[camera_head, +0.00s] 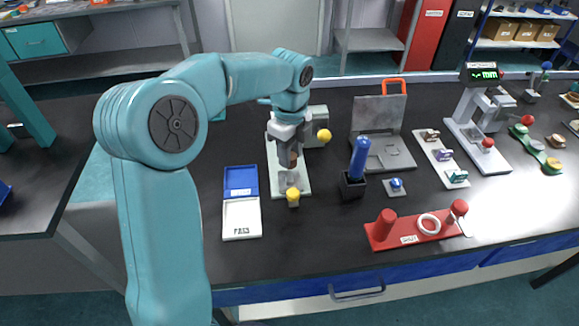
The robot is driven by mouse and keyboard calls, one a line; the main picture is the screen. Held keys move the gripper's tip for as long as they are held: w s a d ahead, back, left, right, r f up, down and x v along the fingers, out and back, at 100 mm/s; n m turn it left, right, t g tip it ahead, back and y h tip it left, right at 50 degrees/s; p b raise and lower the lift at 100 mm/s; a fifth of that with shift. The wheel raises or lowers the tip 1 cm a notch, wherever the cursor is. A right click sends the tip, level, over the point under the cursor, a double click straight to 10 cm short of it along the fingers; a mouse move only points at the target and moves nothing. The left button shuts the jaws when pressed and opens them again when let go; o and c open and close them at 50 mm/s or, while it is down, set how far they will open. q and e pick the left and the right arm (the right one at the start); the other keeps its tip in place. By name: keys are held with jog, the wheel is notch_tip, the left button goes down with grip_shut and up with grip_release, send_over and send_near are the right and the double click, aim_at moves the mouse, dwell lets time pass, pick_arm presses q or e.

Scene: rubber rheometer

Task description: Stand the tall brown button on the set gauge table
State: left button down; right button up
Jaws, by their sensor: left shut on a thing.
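My left gripper (288,157) points down over a white-based stand (277,188) with yellow knobs, near the middle of the table. It is shut on a small brown piece, the tall brown button (293,160), mostly hidden between the fingers. A grey block (290,181) of the stand is just below; whether the button touches it cannot be told. A second gauge (466,132) with a green digital "mm" display and red knobs stands at the right. Which of the two is the set gauge cannot be read for certain. My right gripper is not in view.
A blue and white tray (241,218) lies left of the stand. A blue-handled tool (359,160) in a black holder, a grey hinged plate (377,125) and a red rack (400,240) stand to the right. The front left tabletop is clear.

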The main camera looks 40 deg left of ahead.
pick_arm(q)
jog(key=shift+f, duration=2.3)
jog(key=c, duration=0.8)
grip_release()
jog(key=shift+f, duration=0.15)
jog(key=shift+o, duration=0.2)
jog(key=shift+r, duration=0.25)
notch_tip(320, 180, up, 12)
jog(key=shift+f+p, duration=0.1)
jog(key=shift+p, duration=0.4)
